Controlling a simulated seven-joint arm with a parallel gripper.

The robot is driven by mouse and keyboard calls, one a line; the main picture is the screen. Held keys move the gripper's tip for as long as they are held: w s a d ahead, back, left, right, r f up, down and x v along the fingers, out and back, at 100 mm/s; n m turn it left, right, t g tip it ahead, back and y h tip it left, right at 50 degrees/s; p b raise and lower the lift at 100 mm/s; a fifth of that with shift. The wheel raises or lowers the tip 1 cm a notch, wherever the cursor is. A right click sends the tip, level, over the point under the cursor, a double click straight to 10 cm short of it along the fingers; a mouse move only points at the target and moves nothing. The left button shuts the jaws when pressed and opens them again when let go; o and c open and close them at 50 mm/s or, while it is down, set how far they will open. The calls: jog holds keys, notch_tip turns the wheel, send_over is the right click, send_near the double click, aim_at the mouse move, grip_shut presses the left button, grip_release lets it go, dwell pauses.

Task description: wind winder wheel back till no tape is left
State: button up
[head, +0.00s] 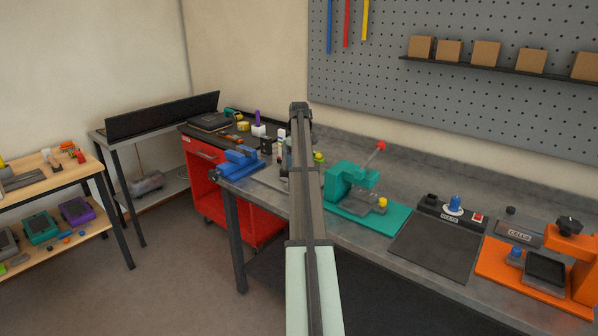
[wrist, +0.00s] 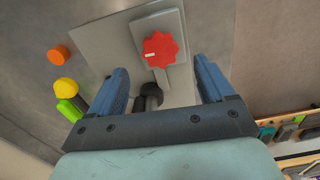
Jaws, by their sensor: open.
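The winder wheel is probably the red star-shaped knob (wrist: 160,49) with a small white mark, on a grey block (wrist: 178,22) at the top of the wrist view. A short pale strip (wrist: 162,77), perhaps the tape, sticks out of the block below the knob. A dark rounded piece (wrist: 150,96) lies below it. My gripper (wrist: 160,67) is open and empty, its two blue fingers apart to the left and right below the knob. I cannot tell how far the fingertips are from the knob. In the head view my arm hides the winder and gripper.
Orange (wrist: 58,54), yellow (wrist: 66,87) and green (wrist: 70,109) pieces lie left of my fingers. In the head view a teal press (head: 350,183) with a red-tipped lever stands right of my arm, and a blue vise (head: 240,163) stands left. A dark mat (head: 437,246) is empty.

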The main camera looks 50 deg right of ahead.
notch_tip(320, 180, up, 8)
dwell(0.4)
dwell(0.4)
jog(key=w+a+f, duration=0.4)
jog(key=a+f, duration=0.8)
jog(key=a, duration=0.4)
jog(key=w+a+f, duration=0.4)
jog(key=a+f, duration=0.7)
jog(key=a, duration=0.4)
jog(key=s+a+f, duration=0.3)
jog(key=a+f, duration=0.2)
jog(key=a, duration=0.5)
jog(key=s+a+f, duration=0.3)
jog(key=a+f, duration=0.3)
jog(key=a, duration=0.4)
jog(key=s+a+f, duration=0.3)
jog(key=a+f, duration=0.2)
jog(key=a, duration=0.4)
jog(key=s+a+f, duration=0.5)
jog(key=s+a, duration=0.6)
jog(key=a, duration=0.1)
jog(key=s+f+g, duration=0.3)
jog(key=s+f, duration=0.7)
jog(key=s, duration=0.4)
jog(key=s+f+g, duration=0.3)
jog(key=s+f, duration=0.7)
jog(key=s, duration=0.5)
jog(key=shift+f+n+g, duration=0.2)
jog(key=shift+n+g, duration=0.2)
